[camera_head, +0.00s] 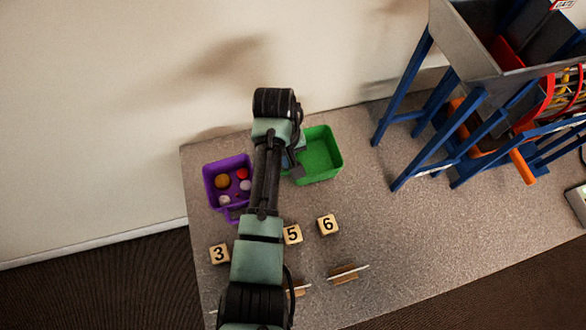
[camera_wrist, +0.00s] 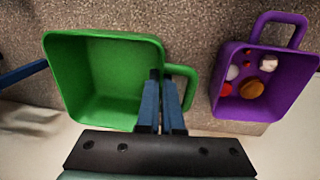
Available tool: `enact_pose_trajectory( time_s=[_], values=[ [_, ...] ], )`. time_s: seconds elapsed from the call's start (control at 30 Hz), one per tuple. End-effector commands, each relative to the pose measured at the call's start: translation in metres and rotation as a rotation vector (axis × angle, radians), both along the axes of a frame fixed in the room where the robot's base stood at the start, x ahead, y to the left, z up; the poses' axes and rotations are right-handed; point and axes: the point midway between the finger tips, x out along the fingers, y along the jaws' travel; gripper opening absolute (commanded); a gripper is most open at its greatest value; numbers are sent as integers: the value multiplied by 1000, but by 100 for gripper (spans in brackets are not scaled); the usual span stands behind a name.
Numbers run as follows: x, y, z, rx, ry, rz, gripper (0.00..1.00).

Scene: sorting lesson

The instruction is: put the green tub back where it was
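The green tub (camera_head: 322,158) is upright and looks empty. It stands towards the back of the grey table, just right of my arm, and fills the left of the wrist view (camera_wrist: 105,85). My gripper (camera_wrist: 161,78) has its two blue fingers close together over the tub's handle-side wall, one inside the tub and one in the handle loop. It looks shut on that wall. In the head view my gripper (camera_head: 297,170) is at the tub's left side, partly hidden by my arm.
A purple tub (camera_head: 208,186) with several small round items stands left of my arm. Number blocks 3 (camera_head: 219,254), 5 (camera_head: 292,235) and 6 (camera_head: 328,224) are nearer the front. A blue-legged machine (camera_head: 470,110) stands at the right. Bare table lies between.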

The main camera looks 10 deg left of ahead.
Motion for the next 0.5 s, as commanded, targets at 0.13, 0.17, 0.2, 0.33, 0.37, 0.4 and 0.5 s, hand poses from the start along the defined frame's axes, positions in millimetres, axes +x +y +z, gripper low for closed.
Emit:
enact_pose_trajectory(
  time_s=[0.13, 0.17, 0.2, 0.33, 0.37, 0.4, 0.5],
  values=[
    [0, 0, -15, 0, 0, 1, 0],
    [0, 1, -19, 0, 0, 1, 0],
    [-1, 1, -25, 1, 1, 1, 0],
    [0, 1, -42, 1, 0, 1, 0],
    [0, 1, -44, 1, -1, 0, 0],
    [0, 1, -46, 1, -2, 0, 0],
    [1, 1, -46, 1, -3, 0, 0]
  ],
)
